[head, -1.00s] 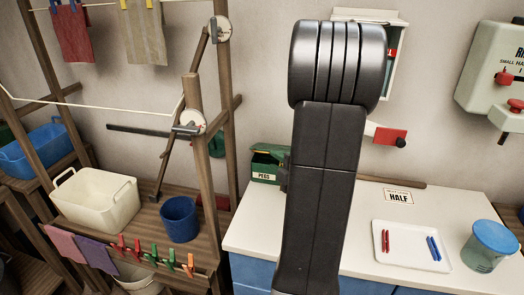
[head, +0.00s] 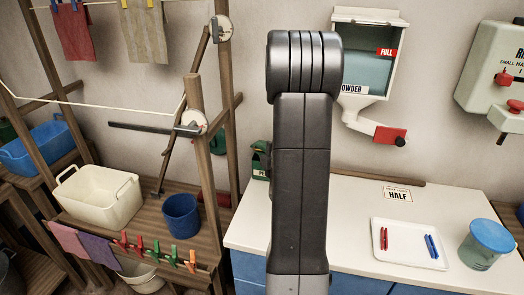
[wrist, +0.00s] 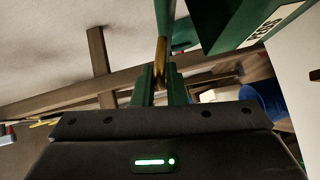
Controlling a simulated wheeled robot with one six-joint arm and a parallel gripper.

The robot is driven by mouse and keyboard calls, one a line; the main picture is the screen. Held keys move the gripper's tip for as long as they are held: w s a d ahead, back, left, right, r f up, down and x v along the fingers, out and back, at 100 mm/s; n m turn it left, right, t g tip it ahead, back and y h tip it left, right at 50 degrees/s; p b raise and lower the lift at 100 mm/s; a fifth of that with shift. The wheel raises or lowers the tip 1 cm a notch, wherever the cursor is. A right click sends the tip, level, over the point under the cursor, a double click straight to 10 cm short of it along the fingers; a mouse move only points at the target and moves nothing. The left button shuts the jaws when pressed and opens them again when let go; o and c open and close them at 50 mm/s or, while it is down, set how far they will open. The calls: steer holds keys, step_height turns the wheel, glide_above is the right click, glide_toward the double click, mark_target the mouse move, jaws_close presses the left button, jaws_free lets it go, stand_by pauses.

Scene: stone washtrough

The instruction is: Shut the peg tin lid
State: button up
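The green peg tin (head: 260,172) stands at the back left of the white counter in the head view. My arm hides most of it, and only its left part and a bit of its label show. A raised green part at its top may be the lid. In the wrist view the tin (wrist: 240,22), with its PEGS label, is close at the upper right. My gripper (wrist: 160,72) has its two fingers apart beside the tin. A green and brass-coloured strip shows between and beyond the fingertips; I cannot tell whether they touch it. The gripper is hidden in the head view.
The white counter (head: 340,230) holds a HALF card (head: 398,194), a white tray (head: 385,258) with red and blue pegs, and a blue-lidded jar (head: 487,243). A powder dispenser (head: 365,75) hangs on the wall. A wooden rack (head: 195,140) stands to the left.

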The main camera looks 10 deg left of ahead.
jaws_close()
steer(key=shift+n+t+y, duration=0.3)
steer(key=shift+n+t, duration=0.2)
steer(key=f+b, duration=0.3)
steer(key=b, duration=0.4)
steer(key=s+f+b, duration=0.1)
steer(key=f+b, duration=0.2)
steer(key=b, duration=0.5)
steer(key=shift+s+f, duration=0.1)
steer(key=shift+s, duration=0.05)
steer(key=shift+o, duration=2.4)
jaws_free()
